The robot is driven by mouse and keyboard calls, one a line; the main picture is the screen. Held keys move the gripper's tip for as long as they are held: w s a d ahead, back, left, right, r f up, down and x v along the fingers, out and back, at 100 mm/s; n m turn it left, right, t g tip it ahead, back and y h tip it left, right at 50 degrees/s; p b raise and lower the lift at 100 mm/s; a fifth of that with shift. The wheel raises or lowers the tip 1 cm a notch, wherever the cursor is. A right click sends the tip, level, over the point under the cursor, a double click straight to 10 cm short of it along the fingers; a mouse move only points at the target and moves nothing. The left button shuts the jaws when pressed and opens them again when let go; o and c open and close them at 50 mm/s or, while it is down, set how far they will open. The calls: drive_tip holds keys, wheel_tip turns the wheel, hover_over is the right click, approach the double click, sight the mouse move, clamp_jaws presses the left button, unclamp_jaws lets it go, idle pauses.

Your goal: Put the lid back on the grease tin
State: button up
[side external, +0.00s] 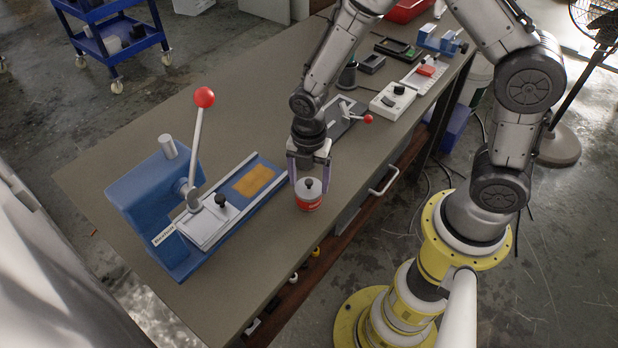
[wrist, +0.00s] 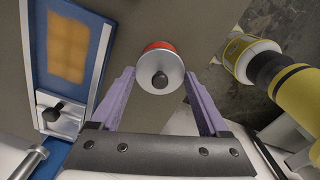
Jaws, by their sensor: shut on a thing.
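The grease tin (side external: 310,205) is red and stands upright near the bench's front edge; in the wrist view only its red rim side (wrist: 159,46) shows past the lid. The lid (side external: 302,191) is a silver-grey disc with a black knob; it also shows in the wrist view (wrist: 148,72). My gripper (side external: 309,184) points down with its two purple fingers at opposite sides of the lid, shut on it; they also show in the wrist view (wrist: 160,73). The lid is over the tin. I cannot tell whether it is fully seated, as the seam is too small.
A blue press (side external: 150,205) with a red-knobbed lever (side external: 204,97) and an orange plate (side external: 254,180) stands left of the tin. Behind my gripper are a clamp fixture (side external: 345,112) and a white control box (side external: 392,101). Bare bench (side external: 235,110) lies between, with the front edge close.

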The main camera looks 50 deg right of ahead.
idle(0.4)
drive_tip(key=o, duration=1.2)
drive_tip(key=shift+r, duration=0.1)
drive_tip(key=shift+r, duration=3.4)
drive_tip(key=shift+c, duration=0.3)
clamp_jaws()
drive_tip(key=shift+f, duration=0.55)
